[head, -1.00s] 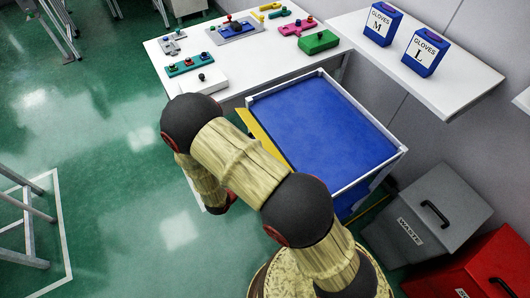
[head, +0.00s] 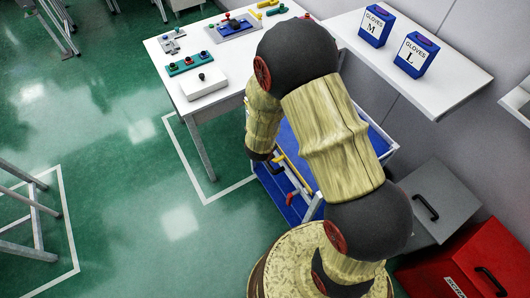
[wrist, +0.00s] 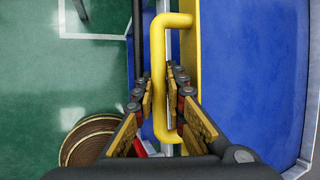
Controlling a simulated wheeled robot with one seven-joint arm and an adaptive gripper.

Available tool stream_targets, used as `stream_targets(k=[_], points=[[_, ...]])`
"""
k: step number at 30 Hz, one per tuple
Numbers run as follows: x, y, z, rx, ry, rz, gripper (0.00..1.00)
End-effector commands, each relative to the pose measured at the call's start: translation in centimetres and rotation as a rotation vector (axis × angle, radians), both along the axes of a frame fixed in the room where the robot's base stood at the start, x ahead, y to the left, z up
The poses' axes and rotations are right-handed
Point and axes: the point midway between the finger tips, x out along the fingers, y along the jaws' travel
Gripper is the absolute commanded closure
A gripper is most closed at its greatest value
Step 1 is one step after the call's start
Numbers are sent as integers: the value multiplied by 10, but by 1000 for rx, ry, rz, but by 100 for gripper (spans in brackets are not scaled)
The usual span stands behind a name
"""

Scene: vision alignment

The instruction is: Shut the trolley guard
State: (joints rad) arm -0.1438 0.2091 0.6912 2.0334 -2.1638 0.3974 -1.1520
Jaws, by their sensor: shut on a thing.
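The trolley has a blue tray with a pale rim (head: 391,143), mostly hidden behind my arm in the head view. Its lower blue deck (head: 270,190) shows below left. In the wrist view, the yellow guard (wrist: 187,70) stands along the left edge of the blue tray (wrist: 250,70). Its yellow bar handle (wrist: 158,50) runs down the middle of the picture. My gripper (wrist: 160,82) has its fingers on both sides of that handle and is shut on it. A small yellow part (head: 281,157) shows beside my arm in the head view, but the fingers there are hard to make out.
A shelf (head: 450,85) with two glove boxes is at the right. A grey waste bin (head: 440,190) and a red bin (head: 470,265) stand near my base.

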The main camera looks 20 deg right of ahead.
Motion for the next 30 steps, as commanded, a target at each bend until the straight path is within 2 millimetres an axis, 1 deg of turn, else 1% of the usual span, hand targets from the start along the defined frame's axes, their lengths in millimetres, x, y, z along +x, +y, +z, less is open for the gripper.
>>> stream_targets(k=[1,9,15,20,21,25,30], points=[[1,-4,-2,30,2,-6,100],[2,-8,2,156,29,-4,100],[2,-9,4,197,39,-2,100],[1,-9,5,198,41,-1,100],[1,-9,5,198,41,-1,86],[1,-9,5,198,41,-1,79],[1,-8,5,198,40,-1,79]])
